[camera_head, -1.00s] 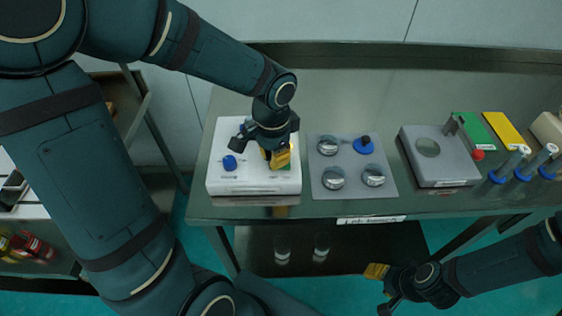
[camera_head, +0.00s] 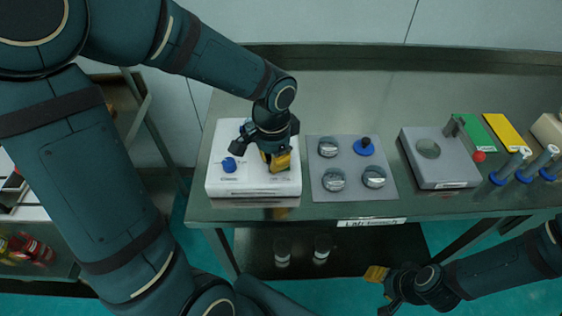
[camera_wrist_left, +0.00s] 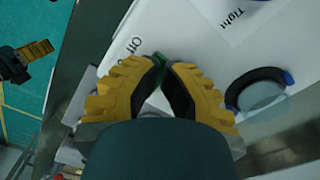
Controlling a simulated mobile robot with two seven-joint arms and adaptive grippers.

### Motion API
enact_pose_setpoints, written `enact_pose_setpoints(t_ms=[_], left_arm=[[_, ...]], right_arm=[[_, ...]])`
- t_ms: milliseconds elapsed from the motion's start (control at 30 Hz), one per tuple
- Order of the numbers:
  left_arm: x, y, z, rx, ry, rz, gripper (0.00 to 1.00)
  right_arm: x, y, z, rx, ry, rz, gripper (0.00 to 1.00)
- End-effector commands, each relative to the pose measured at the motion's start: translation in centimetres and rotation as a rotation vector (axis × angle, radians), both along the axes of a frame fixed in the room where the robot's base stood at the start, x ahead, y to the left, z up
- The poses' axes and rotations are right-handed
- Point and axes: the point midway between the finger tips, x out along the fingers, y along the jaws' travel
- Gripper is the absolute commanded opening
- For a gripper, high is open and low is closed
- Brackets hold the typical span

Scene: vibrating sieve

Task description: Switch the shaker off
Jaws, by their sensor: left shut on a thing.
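The white shaker (camera_head: 235,184) sits at the left end of the bench, with a blue knob (camera_head: 229,164) on its top left. My left gripper (camera_head: 278,163) reaches down onto the shaker's right front part. In the left wrist view its yellow fingers (camera_wrist_left: 158,70) come together on a small green switch (camera_wrist_left: 158,76), mostly hidden between the tips. The printed word "Off" (camera_wrist_left: 136,44) is beside the tips, and a "Tight" label (camera_wrist_left: 235,14) lies further off. My right gripper (camera_head: 376,274) hangs low in front of the bench, apart from everything; its opening is unclear.
Right of the shaker, a grey mat (camera_head: 350,190) holds round metal dishes and a blue piece (camera_head: 364,146). A grey device (camera_head: 445,168) with a red knob, green and yellow blocks, and blue-based tubes stand further right. The bench behind is clear.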

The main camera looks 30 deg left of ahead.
Motion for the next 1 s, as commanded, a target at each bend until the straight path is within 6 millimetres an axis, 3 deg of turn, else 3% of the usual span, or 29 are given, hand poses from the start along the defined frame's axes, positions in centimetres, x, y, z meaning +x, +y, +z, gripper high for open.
enact_pose_setpoints(t_ms=[800, 1000], left_arm=[[0.0, 0.0, 6.3, 0.000, -0.001, 0.001, 0.00], [0.0, 0.0, 6.6, 0.000, -0.001, 0.001, 0.00]], right_arm=[[0.0, 0.0, 5.3, 0.000, 0.000, 0.000, 0.47], [0.0, 0.0, 5.5, 0.000, 0.000, 0.000, 0.47]])
